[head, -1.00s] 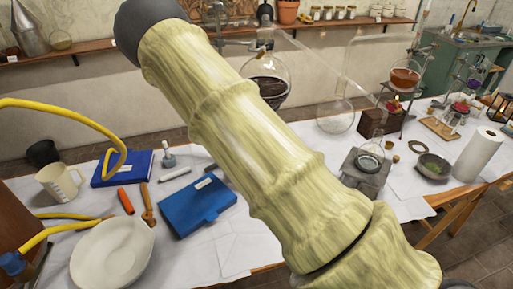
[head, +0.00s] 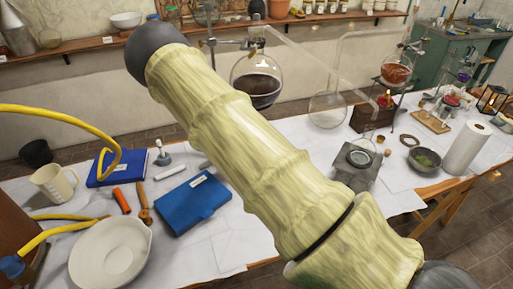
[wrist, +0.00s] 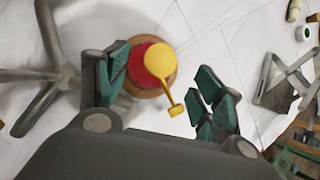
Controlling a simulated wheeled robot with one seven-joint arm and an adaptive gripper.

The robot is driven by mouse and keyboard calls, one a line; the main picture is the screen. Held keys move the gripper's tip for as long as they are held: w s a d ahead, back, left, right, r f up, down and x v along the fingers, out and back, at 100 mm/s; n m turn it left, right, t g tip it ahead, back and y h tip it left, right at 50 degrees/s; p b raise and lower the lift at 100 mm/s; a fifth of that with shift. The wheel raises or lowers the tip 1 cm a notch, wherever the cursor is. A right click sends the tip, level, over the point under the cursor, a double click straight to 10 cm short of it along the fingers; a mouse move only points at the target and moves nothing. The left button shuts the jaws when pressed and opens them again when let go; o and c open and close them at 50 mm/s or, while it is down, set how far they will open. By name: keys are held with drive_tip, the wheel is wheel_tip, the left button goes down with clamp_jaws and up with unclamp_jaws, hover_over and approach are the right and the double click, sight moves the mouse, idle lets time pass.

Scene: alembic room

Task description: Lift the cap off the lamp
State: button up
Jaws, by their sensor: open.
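In the wrist view, a round red body on a brown round base sits on the white cloth, apparently the lamp (wrist: 138,66). A yellow round piece with a short bent arm, perhaps the cap (wrist: 156,58), lies over its upper right part. My gripper (wrist: 165,87) is open, with green-padded fingers on either side of the yellow piece. The left finger overlaps the lamp's left edge in the picture; I cannot tell whether it touches. Nothing is held. In the head view my arm covers the middle of the table, and neither gripper nor this lamp shows there.
A dark-legged stand base (wrist: 45,75) is left of the gripper, and a grey lab jack (wrist: 272,82) is to the right. In the head view, a round flask of dark liquid (head: 258,85) hangs behind my arm. A blue book (head: 190,203) and white dish (head: 110,252) lie left.

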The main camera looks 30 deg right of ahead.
drive_tip(key=shift+p+x, duration=0.9)
drive_tip(key=shift+x, duration=1.7)
drive_tip(key=c, duration=1.1)
